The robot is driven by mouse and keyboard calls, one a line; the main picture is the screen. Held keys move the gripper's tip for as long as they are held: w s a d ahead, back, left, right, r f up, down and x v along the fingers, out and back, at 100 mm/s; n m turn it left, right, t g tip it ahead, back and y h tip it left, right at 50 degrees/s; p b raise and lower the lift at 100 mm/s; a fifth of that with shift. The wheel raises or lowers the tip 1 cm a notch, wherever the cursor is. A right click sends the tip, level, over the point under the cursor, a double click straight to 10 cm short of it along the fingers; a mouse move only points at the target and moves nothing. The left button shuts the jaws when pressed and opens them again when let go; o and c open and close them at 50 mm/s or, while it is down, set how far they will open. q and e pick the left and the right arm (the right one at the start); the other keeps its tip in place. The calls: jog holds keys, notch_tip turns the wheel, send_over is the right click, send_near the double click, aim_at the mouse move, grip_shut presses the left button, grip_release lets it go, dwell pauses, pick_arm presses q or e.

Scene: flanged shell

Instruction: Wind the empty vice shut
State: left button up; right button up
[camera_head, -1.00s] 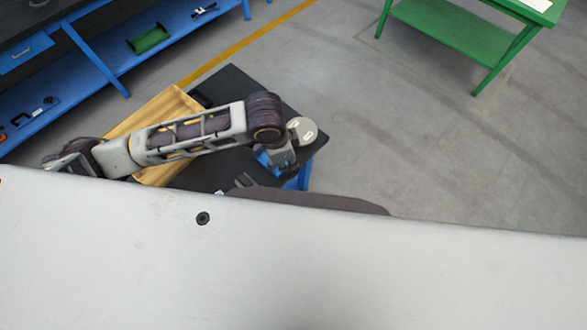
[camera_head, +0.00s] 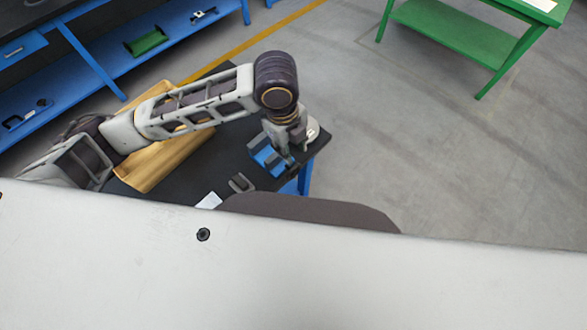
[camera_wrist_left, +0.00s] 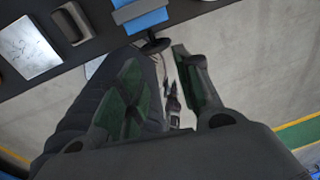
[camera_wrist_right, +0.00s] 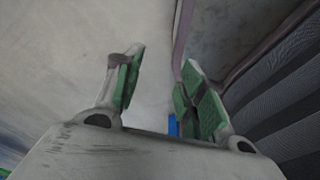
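The blue vice (camera_head: 266,156) stands near the right end of the dark table, partly covered by my left wrist in the head view. Its blue body with a grey jaw (camera_wrist_left: 140,14) shows at the top of the left wrist view. Below it is a dark rounded part (camera_wrist_left: 152,46), probably its screw end or handle. My left gripper (camera_wrist_left: 157,60) is open, its fingertips close to either side of that dark part; contact cannot be told. My right gripper (camera_wrist_right: 163,57) is open and empty, away from the vice, and does not show in the head view.
A grey block (camera_head: 241,183) and a pale metal plate (camera_head: 208,201) lie on the dark table (camera_head: 206,181). A blue bench (camera_head: 90,75) and a green table (camera_head: 460,35) stand farther off. The floor to the right is clear.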

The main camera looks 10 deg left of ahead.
aim_at(293, 168)
pick_arm(q)
jog(key=shift+w+d+r+m+g+y+b, duration=0.15)
jog(key=shift+r+m+b, duration=0.2)
jog(key=shift+m+b, duration=1.95)
jog(key=shift+s+d+r+m+g+y+b, duration=0.2)
jog(key=shift+m+b, duration=0.85)
jog(key=shift+m, duration=2.45)
jog(key=shift+w+r+m+t+y+b, duration=0.15)
jog(key=shift+r+m+b, duration=0.35)
jog(key=shift+m+b, duration=1.8)
pick_arm(e)
jog(key=w+d+f+p, duration=0.1)
jog(key=w+f, duration=0.4)
jog(key=f, duration=0.2)
jog(key=shift+w+f+t, duration=0.25)
jog(key=shift+f+t, duration=0.05)
jog(key=shift+f, duration=0.1)
pick_arm(q)
jog(key=shift+f+m, duration=0.1)
jog(key=shift+m, duration=0.5)
notch_tip(293, 168, down, 12)
jog(key=shift+f+b, duration=0.1)
jog(key=shift+b, duration=0.85)
jog(key=shift+f, duration=0.75)
pick_arm(e)
jog(key=w+a, duration=0.1)
jog(key=w, duration=0.1)
jog(key=w+a+r, duration=0.1)
jog(key=w+a, duration=0.1)
jog(key=shift+w, duration=0.1)
